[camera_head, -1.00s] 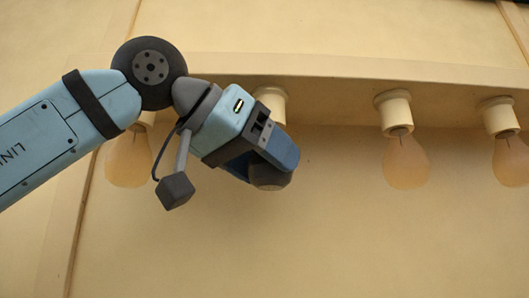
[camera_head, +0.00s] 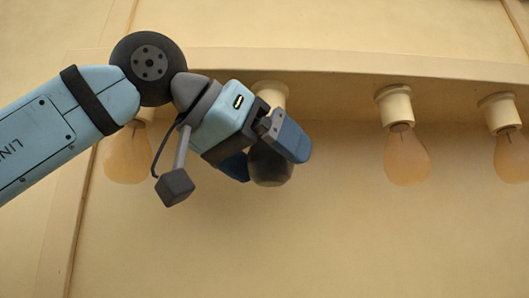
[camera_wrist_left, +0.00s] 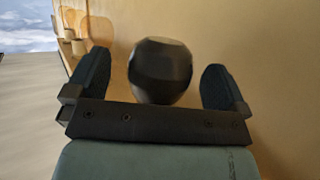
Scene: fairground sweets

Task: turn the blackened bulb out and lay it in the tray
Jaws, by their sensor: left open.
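The blackened bulb (camera_head: 270,168) hangs from a cream socket (camera_head: 270,92) under the ledge, partly hidden behind my left gripper in the head view. My left gripper (camera_head: 264,158) is open, with its blue fingers on either side of the bulb. In the left wrist view the dark bulb (camera_wrist_left: 160,70) sits between the two spread fingers (camera_wrist_left: 158,88), with a gap on each side. The tray is not in view. My right gripper is not in view.
Clear amber bulbs hang in the same row: one (camera_head: 128,155) left of my gripper, one (camera_head: 407,158) to the right, and another (camera_head: 511,155) at the right edge. A cream ledge (camera_head: 330,66) runs above them. The wall below is bare.

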